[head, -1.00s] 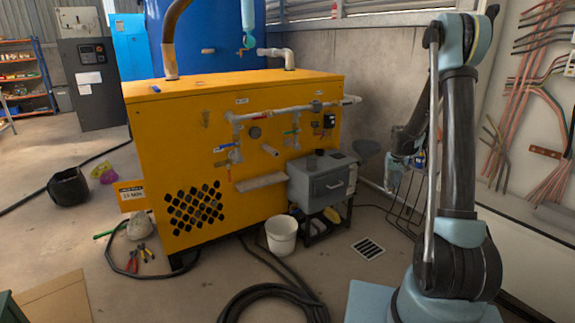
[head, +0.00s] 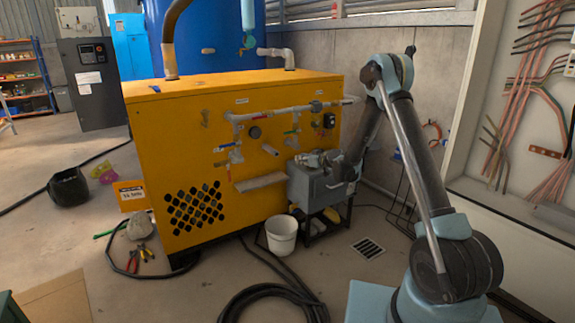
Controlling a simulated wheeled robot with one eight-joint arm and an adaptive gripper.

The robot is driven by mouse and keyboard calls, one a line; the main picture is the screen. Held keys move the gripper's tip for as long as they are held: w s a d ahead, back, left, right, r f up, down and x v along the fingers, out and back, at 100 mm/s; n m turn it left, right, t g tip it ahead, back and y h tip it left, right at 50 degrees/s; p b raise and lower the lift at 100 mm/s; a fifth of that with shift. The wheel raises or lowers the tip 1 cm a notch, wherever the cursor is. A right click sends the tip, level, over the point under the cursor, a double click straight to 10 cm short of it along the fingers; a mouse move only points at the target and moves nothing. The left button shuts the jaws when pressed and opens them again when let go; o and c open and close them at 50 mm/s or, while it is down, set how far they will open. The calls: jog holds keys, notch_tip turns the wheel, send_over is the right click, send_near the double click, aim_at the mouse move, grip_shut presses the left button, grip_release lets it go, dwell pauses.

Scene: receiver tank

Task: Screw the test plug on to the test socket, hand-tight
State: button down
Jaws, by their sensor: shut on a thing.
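My gripper (head: 307,160) is low over the top of the grey box, in front of the yellow cabinet's pipework. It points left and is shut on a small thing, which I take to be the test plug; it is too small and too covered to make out. A short pale pipe stub (head: 269,150) sticks out of the yellow panel to the left of my gripper, apart from it. It may be the test socket, but no label can be read.
The grey box (head: 304,190) with a handle stands on a dark frame against the yellow cabinet (head: 170,140). A pale ledge (head: 262,182) juts out below the stub. Valves and a pipe (head: 285,112) run above. A white bucket (head: 281,236) and black hose (head: 270,296) lie on the floor.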

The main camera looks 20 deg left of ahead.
aim_at(277, 155)
jog(key=shift+w+a+f+m+t+y, duration=0.3)
jog(key=shift+a+t, duration=0.35)
jog(key=shift+a, duration=1.2)
jog(key=shift+w+a+f+m+t+y, duration=0.2)
jog(key=shift+a+t, duration=0.4)
jog(key=shift+a, duration=1.3)
jog(key=shift+w+a+f+m+t+y, duration=0.3)
jog(key=shift+a+t, duration=0.35)
jog(key=shift+a, duration=1.2)
jog(key=n, duration=0.4)
jog(key=shift+n, duration=0.4)
jog(key=n, duration=0.3)
jog(key=shift+n, duration=0.4)
jog(key=n, duration=0.3)
jog(key=shift+n, duration=0.4)
jog(key=n, duration=0.3)
jog(key=shift+n, duration=0.4)
